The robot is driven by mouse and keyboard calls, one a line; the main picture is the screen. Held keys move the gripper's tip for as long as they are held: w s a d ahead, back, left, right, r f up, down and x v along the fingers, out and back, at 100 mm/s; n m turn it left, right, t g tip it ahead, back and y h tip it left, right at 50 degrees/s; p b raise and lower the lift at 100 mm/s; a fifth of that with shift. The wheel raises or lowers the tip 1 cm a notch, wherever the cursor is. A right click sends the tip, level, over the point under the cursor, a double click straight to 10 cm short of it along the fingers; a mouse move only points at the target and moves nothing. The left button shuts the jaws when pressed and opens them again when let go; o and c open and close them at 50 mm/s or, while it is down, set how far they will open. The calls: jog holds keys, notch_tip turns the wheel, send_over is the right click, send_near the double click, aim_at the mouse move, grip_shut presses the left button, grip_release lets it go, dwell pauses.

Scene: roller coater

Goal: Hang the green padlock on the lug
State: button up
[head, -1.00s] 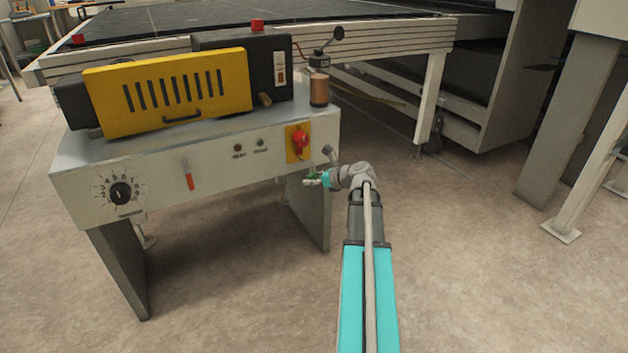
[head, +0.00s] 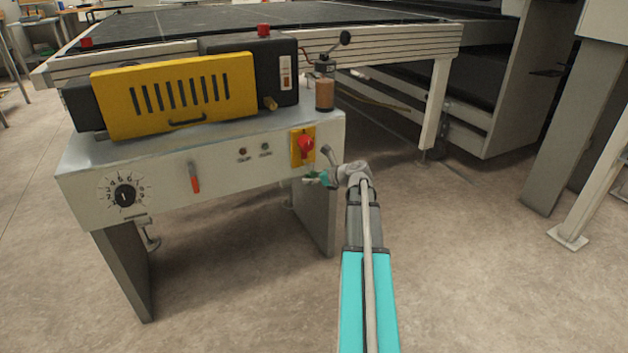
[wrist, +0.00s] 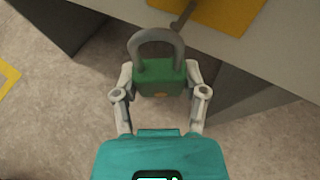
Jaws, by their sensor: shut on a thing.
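The green padlock (wrist: 161,79) is held in my gripper (wrist: 160,92), with its fingers on both sides of the body. Its grey shackle (wrist: 155,36) points up in the wrist view, towards the machine's front panel. In the head view my gripper (head: 318,180) is small, just below the panel's right end, under the red switch (head: 305,147) on its yellow plate (head: 295,158). In the wrist view a grey lug (wrist: 181,16) extends down from the yellow plate (wrist: 235,12), close to the shackle's top. I cannot tell whether they touch.
The roller coater's pale front panel (head: 225,175) carries a dial (head: 124,194) and an orange-red lever (head: 194,178). A brown bottle (head: 324,94) stands at its right end. The grey legs (head: 124,270) stand below.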

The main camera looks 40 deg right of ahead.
aim_at(301, 174)
jog(key=shift+w+d+f, duration=0.1)
jog(key=shift+w+d, duration=0.1)
jog(key=shift+w, duration=0.55)
jog(key=shift+w+d+f, duration=0.1)
jog(key=shift+w+d, duration=0.05)
jog(key=shift+w, duration=0.55)
jog(key=shift+w+d+f+b, duration=0.1)
jog(key=shift+w+f+b, duration=0.15)
jog(key=shift+w+b, duration=0.35)
jog(key=shift+o, duration=0.6)
jog(key=shift+w+f, duration=0.1)
jog(key=shift+f, duration=0.05)
jog(key=shift+o, duration=0.5)
jog(key=o, duration=1.1)
jog(key=shift+f, duration=0.15)
jog(key=shift+o, duration=0.2)
jog(key=shift+f+b, duration=0.2)
jog(key=shift+b, duration=0.15)
